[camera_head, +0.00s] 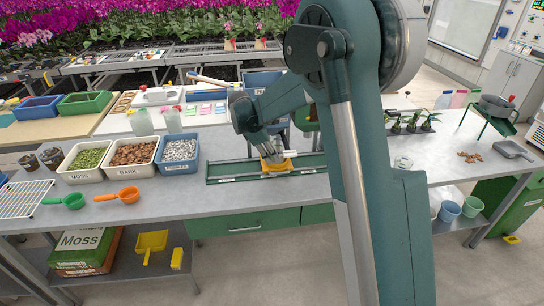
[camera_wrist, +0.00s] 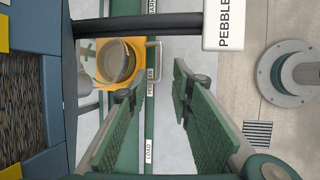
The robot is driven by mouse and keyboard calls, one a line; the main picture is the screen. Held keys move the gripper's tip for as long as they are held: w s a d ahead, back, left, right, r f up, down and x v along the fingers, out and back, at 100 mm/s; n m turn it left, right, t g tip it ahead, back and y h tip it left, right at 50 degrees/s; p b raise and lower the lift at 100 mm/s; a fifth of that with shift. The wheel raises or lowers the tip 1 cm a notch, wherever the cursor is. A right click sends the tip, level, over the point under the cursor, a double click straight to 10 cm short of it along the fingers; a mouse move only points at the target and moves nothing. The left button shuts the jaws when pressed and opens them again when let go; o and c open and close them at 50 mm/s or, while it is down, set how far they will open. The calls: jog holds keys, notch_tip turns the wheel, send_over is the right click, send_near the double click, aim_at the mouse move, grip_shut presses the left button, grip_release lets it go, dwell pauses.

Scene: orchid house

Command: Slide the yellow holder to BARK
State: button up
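The yellow holder (camera_head: 280,166) sits on a green rail (camera_head: 240,163) on the bench. In the wrist view the yellow holder (camera_wrist: 104,77) carries a round grey cup and has a thin metal handle on its right side. Labels run along the rail (camera_wrist: 149,120): a partly cut one ending in ARK at the top, PEBBLES beside the holder, LOAD lower down. The holder is level with the upper part of the PEBBLES label. My gripper (camera_wrist: 158,88) is open, its fingers well apart with nothing between them. In the head view my gripper (camera_head: 270,150) is close over the holder.
Tubs of moss (camera_head: 86,158), bark (camera_head: 131,153) and pebbles (camera_head: 178,150) stand left of the rail. Green (camera_head: 72,201) and orange (camera_head: 127,195) scoops lie in front. A dark bar with a PEBBLES sign (camera_wrist: 222,25) crosses the wrist view's top. Bench in front of the rail is clear.

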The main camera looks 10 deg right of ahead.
jog(key=shift+f, duration=0.1)
